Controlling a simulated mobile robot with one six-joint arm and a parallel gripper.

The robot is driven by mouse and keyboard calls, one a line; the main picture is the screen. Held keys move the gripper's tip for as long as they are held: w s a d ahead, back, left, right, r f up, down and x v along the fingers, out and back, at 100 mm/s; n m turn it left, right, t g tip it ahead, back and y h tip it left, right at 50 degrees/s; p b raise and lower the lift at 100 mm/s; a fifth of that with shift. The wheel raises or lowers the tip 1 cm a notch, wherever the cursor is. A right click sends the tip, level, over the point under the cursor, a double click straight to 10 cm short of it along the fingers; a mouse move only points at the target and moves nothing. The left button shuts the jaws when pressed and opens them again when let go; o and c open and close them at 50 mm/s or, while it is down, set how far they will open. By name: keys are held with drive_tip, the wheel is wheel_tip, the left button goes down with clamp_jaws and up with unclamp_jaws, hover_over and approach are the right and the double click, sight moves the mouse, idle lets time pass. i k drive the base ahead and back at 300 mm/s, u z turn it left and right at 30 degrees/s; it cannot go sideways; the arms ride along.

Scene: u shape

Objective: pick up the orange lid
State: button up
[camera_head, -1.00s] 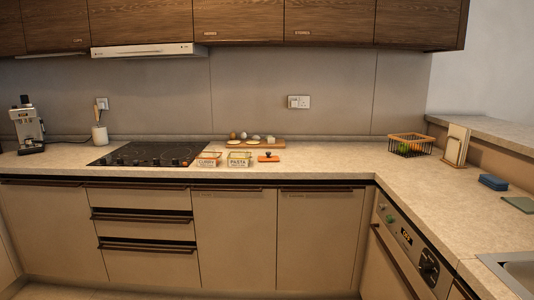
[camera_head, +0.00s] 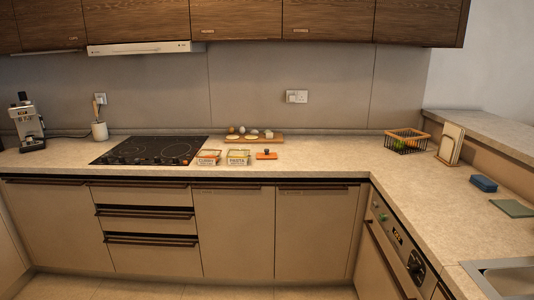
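The orange lid (camera_head: 266,155) lies flat on the beige countertop, with a small dark knob on top. It sits to the right of two small labelled containers, the curry box (camera_head: 208,157) and the pasta box (camera_head: 238,157). A wooden board (camera_head: 262,138) with several egg-like and round pale items lies just behind the lid. My gripper does not show in this view.
The black cooktop (camera_head: 150,150) is left of the containers. The counter (camera_head: 320,160) right of the lid is clear up to a wire basket (camera_head: 407,140) with green and orange contents. A wooden rack (camera_head: 451,144), blue sponge (camera_head: 484,183) and sink (camera_head: 505,280) are at right.

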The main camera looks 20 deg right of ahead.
sight(266, 156)
drive_tip(key=u, duration=0.2)
drive_tip(key=i, duration=1)
drive_tip(key=u, duration=0.8)
drive_tip(key=i, duration=0.8)
drive_tip(key=u, duration=0.35)
